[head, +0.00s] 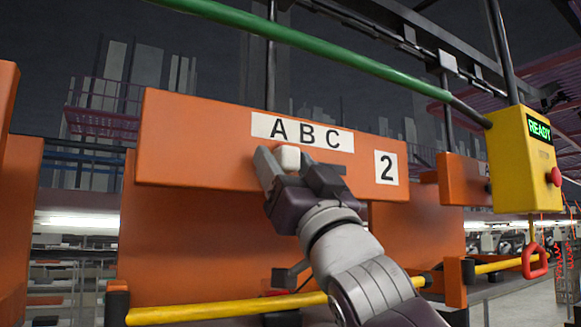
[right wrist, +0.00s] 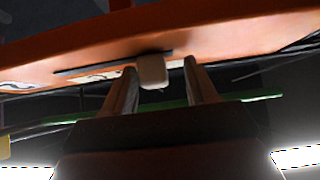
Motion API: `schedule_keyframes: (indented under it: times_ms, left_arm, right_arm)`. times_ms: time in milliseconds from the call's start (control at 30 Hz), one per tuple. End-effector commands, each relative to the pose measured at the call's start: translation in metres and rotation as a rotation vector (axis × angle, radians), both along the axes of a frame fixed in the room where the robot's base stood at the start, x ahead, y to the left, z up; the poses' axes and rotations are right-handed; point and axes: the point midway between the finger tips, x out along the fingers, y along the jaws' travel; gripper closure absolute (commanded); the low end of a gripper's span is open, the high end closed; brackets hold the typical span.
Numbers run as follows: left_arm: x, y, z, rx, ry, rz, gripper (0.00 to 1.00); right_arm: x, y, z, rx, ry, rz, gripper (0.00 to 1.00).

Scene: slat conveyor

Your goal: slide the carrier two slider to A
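Carrier two is an orange panel (head: 220,150) with a "2" label (head: 386,168) and an "ABC" label (head: 302,132). Its slider is a pale block-shaped knob (head: 288,158), below the label and between A and B, nearer A. In the right wrist view the knob (right wrist: 153,71) sits close to one end of a dark slot (right wrist: 90,66). My right gripper (head: 289,171) is at the knob, with its fingers (right wrist: 161,88) apart on either side of it. A gap shows between the knob and the finger on the right of that view. My left gripper is out of view.
A yellow control box (head: 522,160) with a green READY display (head: 539,128) and a red button (head: 553,176) hangs at the right. A green rail (head: 330,55) runs above the carrier. A yellow bar (head: 225,311) crosses below. Other orange carriers stand on both sides.

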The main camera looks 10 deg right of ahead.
Motion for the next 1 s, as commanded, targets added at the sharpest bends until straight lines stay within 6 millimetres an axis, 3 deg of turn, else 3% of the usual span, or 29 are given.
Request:
schedule_keyframes:
  times_ms: [167, 267, 400, 600, 767, 1000]
  left_arm:
    - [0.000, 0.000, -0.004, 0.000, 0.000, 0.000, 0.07]
    - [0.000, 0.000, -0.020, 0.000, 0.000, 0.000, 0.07]
    - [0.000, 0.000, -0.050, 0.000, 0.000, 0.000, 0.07]
    - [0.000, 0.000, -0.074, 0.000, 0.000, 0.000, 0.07]
    - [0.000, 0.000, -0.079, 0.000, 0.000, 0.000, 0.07]
    - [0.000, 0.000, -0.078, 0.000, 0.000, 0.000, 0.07]
  right_arm:
    - [-0.002, -0.001, -0.004, 0.000, -0.001, -0.001, 0.43]
    - [-0.012, -0.004, -0.019, 0.001, -0.002, -0.001, 0.43]
    - [-0.039, -0.013, -0.050, 0.000, -0.004, -0.001, 0.43]
    - [-0.070, -0.024, -0.081, -0.002, -0.002, -0.002, 0.43]
    - [-0.083, -0.028, -0.090, -0.002, -0.002, -0.001, 0.43]
    - [-0.084, -0.028, -0.090, -0.001, 0.001, 0.001, 0.43]
